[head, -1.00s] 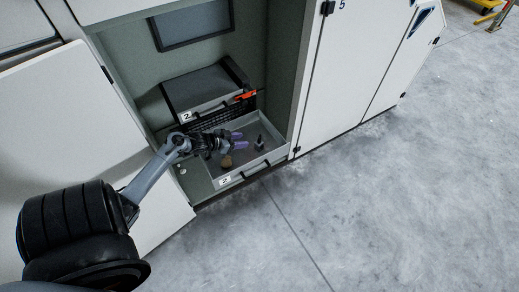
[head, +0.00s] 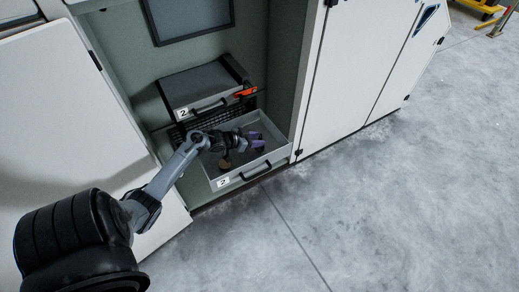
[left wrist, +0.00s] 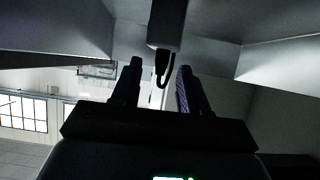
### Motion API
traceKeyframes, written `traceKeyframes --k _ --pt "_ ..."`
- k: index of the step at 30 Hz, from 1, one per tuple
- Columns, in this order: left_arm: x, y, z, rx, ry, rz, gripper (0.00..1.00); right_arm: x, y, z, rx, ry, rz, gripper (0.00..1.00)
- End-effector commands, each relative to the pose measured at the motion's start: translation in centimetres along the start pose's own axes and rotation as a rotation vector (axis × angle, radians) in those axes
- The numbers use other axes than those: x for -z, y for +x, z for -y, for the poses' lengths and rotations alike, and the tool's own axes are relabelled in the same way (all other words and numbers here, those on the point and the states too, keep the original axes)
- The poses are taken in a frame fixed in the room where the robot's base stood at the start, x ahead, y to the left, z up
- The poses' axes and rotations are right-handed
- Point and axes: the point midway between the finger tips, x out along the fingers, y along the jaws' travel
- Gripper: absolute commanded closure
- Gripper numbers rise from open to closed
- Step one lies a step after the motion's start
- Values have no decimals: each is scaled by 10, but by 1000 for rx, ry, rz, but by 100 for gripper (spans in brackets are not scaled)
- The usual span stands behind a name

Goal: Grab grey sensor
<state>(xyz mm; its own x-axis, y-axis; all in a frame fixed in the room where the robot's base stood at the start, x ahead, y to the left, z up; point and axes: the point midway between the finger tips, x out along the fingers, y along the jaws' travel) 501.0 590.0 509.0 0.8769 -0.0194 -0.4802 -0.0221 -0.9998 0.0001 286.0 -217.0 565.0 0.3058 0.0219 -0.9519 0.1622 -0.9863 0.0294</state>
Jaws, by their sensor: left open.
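My left gripper (head: 257,140) is open, with its purple fingers over the right part of the open lower drawer (head: 256,168). In the left wrist view, the dark grey sensor (left wrist: 164,25), as it appears, is a block with a short black cable loop. It shows between and just beyond the two open fingers (left wrist: 160,67); I cannot tell whether either finger touches it. In the head view the gripper hides most or all of it. My right gripper is not in view.
A brownish round object (head: 225,163) lies in the drawer under my left wrist. Above is another drawer unit (head: 205,85) with a red-orange item (head: 245,92) at its right. Cabinet walls and an open door (head: 75,110) flank the bay.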

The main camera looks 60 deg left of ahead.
Motion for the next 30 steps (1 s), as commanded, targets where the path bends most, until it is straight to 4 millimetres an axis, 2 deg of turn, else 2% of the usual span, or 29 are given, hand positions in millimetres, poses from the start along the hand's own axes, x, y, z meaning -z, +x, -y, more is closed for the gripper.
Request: traceKeyframes --k 1,5,14,17,23,30 --pt "-3 9 0 0 -1 -2 56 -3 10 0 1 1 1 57" --pt "-2 19 0 1 0 -2 56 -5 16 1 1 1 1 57" --pt "0 21 0 1 0 0 56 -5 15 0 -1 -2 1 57" --pt "0 21 0 1 0 0 68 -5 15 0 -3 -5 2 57" --pt "0 21 0 0 0 0 99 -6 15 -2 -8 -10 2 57" --pt "-1 21 0 0 0 1 100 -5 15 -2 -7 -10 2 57"
